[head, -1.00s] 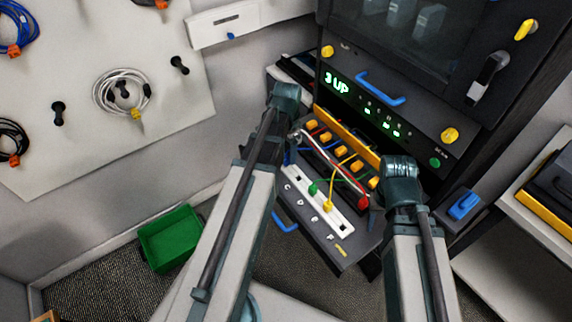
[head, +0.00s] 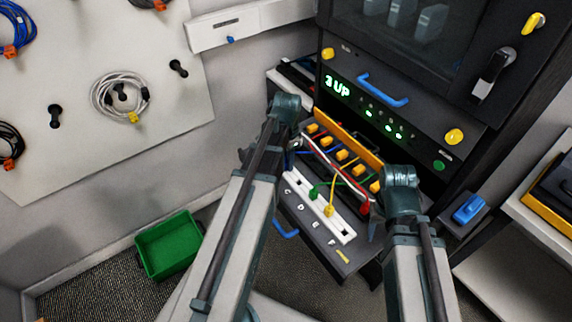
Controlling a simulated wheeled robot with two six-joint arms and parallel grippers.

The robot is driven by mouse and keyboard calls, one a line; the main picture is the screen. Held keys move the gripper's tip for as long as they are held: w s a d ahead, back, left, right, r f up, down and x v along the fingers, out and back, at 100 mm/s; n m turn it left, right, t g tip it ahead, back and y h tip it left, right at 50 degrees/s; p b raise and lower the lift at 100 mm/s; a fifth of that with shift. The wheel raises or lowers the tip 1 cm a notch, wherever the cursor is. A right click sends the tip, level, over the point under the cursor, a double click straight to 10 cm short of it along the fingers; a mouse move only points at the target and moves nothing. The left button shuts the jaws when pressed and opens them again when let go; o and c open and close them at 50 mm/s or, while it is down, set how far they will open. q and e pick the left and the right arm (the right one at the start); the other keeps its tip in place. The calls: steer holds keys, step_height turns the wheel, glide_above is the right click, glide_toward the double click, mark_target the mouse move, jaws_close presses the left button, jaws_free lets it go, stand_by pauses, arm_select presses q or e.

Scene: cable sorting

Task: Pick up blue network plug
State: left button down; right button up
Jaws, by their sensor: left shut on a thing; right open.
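The open drawer (head: 337,247) below the "3 UP" display holds a row of orange blocks (head: 341,155) and a white socket strip (head: 345,233) marked with letters. A green plug (head: 314,193) and a yellow plug (head: 329,210) stand at the strip, and a red plug (head: 365,208) is near its right end. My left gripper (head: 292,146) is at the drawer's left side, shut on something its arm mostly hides. A blue cable shows beside it, so the held thing appears to be the blue network plug. My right gripper (head: 378,225) is open beside the red plug.
A green bin (head: 168,246) stands on the floor at the left. Coiled cables (head: 120,95) hang on the pegboard. A blue handle (head: 384,90) and yellow knobs stick out of the cabinet above the drawer. A shelf (head: 500,262) is at the right.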

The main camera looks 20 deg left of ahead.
arm_select(q)
steer(key=shift+r, duration=0.1)
step_height(320, 180, up, 10)
steer(key=p, duration=1)
arm_select(e)
step_height(320, 180, up, 10)
steer(key=shift+r, duration=0.15)
arm_select(q)
step_height(320, 180, up, 3)
steer(key=p, duration=0.3)
steer(key=shift+r, duration=0.2)
arm_select(e)
step_height(320, 180, up, 3)
steer(key=shift+r, duration=0.1)
